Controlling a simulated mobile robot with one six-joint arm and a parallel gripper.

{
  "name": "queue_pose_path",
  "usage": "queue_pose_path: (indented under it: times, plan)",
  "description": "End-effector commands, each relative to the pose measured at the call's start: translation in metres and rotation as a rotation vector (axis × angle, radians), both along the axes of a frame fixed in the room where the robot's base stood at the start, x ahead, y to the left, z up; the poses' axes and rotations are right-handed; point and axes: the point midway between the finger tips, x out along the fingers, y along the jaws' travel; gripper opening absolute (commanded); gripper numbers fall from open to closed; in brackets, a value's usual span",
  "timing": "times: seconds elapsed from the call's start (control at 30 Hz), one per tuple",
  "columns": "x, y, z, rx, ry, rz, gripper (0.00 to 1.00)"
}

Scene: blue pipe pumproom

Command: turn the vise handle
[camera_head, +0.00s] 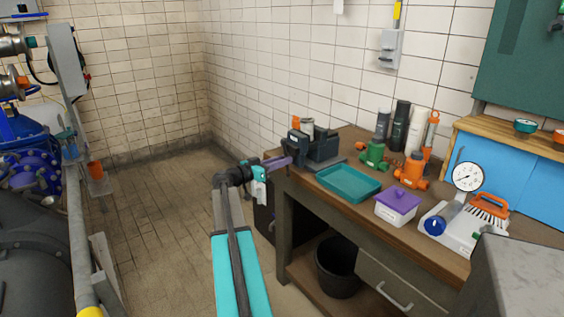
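The dark blue vise (318,148) stands at the left end of the wooden workbench. My arm reaches up from the bottom of the picture, and my gripper (263,168) is at the bench's left edge, just left of the vise. A short purple bar (279,162) lies between my gripper and the vise. It looks like the vise handle, but at this size I cannot be sure. My gripper's fingertips are too small to make out, so I cannot tell whether they touch or hold the bar.
A teal tray (348,184), a purple-lidded box (397,206), a green valve (374,155) and an orange fitting (412,170) stand on the bench right of the vise. A black bucket (338,267) is below. Blue pumps (32,170) are at left; open floor lies between.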

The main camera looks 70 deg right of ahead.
Motion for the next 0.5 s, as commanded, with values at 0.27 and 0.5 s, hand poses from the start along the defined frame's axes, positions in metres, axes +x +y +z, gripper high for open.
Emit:
queue_pose_path:
  times: [0.27, 0.5]
  plan:
    - [0.0002, 0.0002, 0.0000, 0.000, 0.000, 0.000, 0.00]
    - [0.0005, 0.0001, -0.0025, -0.007, -0.012, 0.000, 0.00]
